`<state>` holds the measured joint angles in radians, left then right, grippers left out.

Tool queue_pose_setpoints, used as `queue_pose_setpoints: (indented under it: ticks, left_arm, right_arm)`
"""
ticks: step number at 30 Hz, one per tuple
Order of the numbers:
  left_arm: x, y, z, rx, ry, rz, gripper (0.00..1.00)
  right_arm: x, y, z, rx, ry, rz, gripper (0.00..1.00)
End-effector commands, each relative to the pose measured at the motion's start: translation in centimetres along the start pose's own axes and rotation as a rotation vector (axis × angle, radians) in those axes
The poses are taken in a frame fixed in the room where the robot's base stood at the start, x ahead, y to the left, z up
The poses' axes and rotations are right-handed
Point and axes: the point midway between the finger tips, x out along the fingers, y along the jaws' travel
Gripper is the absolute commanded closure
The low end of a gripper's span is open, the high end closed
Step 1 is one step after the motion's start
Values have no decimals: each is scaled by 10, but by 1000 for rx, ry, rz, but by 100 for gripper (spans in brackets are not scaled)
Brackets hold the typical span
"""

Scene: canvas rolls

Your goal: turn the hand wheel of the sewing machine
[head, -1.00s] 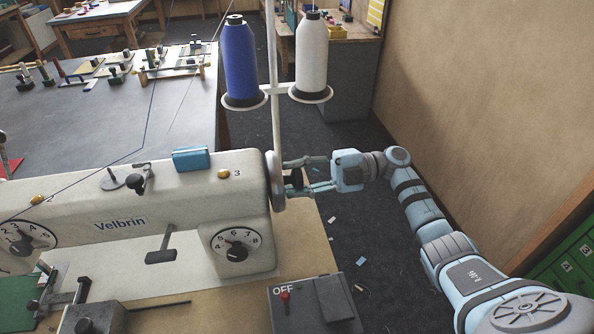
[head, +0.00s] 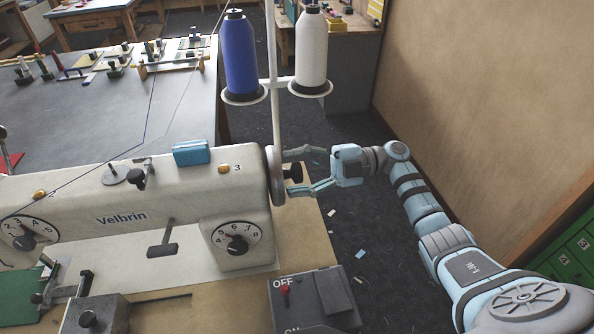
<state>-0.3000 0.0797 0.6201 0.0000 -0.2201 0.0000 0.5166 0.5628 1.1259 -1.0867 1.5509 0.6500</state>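The cream sewing machine (head: 140,198) marked "Velbrin" stands on a light wooden table. Nothing is held. My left gripper is out of view.
A blue thread cone (head: 241,58) and a white one (head: 312,50) stand on a holder behind the wheel. A dark switch box (head: 316,297) marked "OFF" sits at the front. A wall (head: 480,110) runs along the right.

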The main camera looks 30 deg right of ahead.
Motion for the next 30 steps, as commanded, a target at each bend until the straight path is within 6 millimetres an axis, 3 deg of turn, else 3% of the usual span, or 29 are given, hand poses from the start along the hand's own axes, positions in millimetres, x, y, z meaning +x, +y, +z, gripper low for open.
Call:
queue_pose_setpoints:
  ticks: [8, 11, 18, 21, 30]
  left_arm:
    - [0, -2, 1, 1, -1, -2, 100]
    - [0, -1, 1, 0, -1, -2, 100]
    - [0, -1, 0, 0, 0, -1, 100]
    - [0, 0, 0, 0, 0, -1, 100]
    - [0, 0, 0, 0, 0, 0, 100]
  right_arm:
    - [-8, 0, 1, 1, -2, 0, 43]
    - [-28, 0, 1, 2, -4, 0, 43]
    - [-96, 1, 1, 1, -5, 3, 43]
    - [-112, 1, 1, 1, -3, 2, 43]
    - [-120, 0, 0, 0, 1, 1, 43]
